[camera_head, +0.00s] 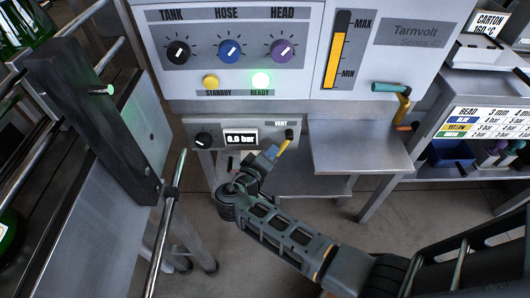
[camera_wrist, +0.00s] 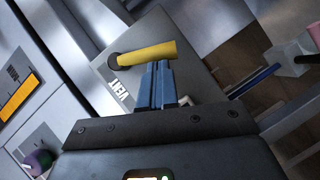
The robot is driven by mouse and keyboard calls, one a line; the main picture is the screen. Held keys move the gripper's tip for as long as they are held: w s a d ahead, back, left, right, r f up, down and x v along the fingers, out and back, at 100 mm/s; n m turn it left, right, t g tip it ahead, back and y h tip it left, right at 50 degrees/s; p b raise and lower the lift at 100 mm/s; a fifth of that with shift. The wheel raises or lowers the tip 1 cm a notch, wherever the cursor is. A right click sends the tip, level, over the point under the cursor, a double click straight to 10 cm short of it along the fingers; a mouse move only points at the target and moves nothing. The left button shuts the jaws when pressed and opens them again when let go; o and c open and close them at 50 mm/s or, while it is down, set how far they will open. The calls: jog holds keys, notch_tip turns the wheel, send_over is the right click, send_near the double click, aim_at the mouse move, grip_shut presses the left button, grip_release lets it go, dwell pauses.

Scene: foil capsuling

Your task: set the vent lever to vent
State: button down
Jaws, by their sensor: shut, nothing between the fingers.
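The vent lever (camera_head: 284,145) is a short yellow handle on a dark pivot, at the right end of the grey pressure panel under the machine. In the head view it slopes down and left from its pivot, below the word VENT. In the wrist view the yellow lever (camera_wrist: 147,52) lies across the tips of my fingers, its pivot to the left. My gripper (camera_head: 273,152) is shut and empty, its blue fingers (camera_wrist: 158,68) together right beside the lever. Whether they touch it I cannot tell.
The panel also has a black knob (camera_head: 203,139) and a display (camera_head: 240,138) reading about 0.9 bar. A metal shelf (camera_head: 355,145) juts out to the right. A yellow crank with a teal grip (camera_head: 390,88) is above it.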

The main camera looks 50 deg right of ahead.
jog(key=f+n+h+b, duration=0.1)
jog(key=s+d+f+n+h+b, duration=0.1)
jog(key=n+b, duration=0.1)
jog(key=shift+s+n, duration=0.15)
jog(key=shift+n, duration=0.15)
dwell(0.3)
